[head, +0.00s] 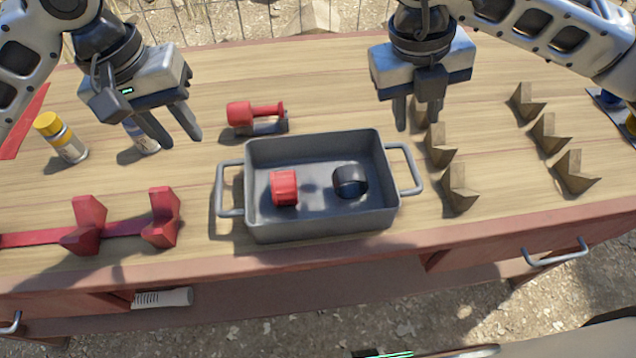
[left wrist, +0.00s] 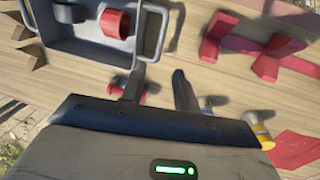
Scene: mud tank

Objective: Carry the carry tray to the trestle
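The carry tray (head: 320,222) is a grey rectangular tub with a loop handle at each short end. It stands on the wooden bench and holds a red ring-like piece (head: 284,187) and a dark ring (head: 350,181). The tray also shows in the left wrist view (left wrist: 85,50), top left. My left gripper (head: 178,138) is open and empty above the bench, behind and left of the tray's left handle. My right gripper (head: 415,113) is above the bench behind the tray's right handle. Its finger gap is hard to see. I cannot make out which thing is the trestle.
Red V-blocks (head: 160,217) on a red strip stand left of the tray. Several wooden V-blocks (head: 459,188) stand close to its right. A red dumbbell-shaped part (head: 255,113) lies behind it. A yellow-capped bottle (head: 60,137) stands at left. The bench front edge is just before the tray.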

